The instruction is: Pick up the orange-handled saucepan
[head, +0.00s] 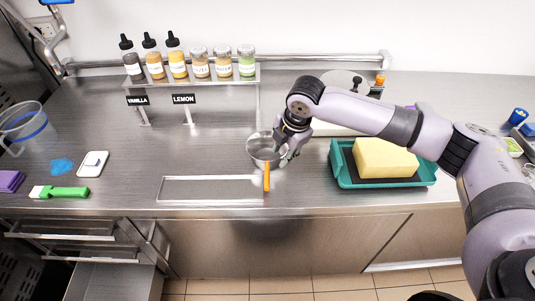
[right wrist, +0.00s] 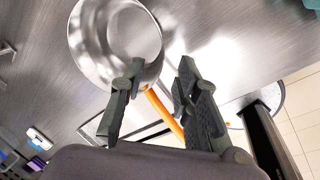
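The saucepan is a steel pan (head: 262,147) with an orange handle (head: 267,177), upright on the steel counter. Its handle points to the counter's front edge. In the right wrist view the pan (right wrist: 112,35) is at the upper left and its orange handle (right wrist: 164,113) runs down between my fingers. My right gripper (head: 287,153) is at the pan's right side in the head view. In the right wrist view this gripper (right wrist: 161,70) is open, with one finger overlapping the pan's rim. I cannot tell whether it touches. My left gripper is not in view.
A shallow rectangular recess (head: 211,189) lies left of the handle. A teal tray (head: 343,178) with a yellow block (head: 384,158) stands to the right. A shelf of bottles and jars (head: 217,82) is behind. A green-handled brush (head: 62,192) and a white scale (head: 92,164) lie left.

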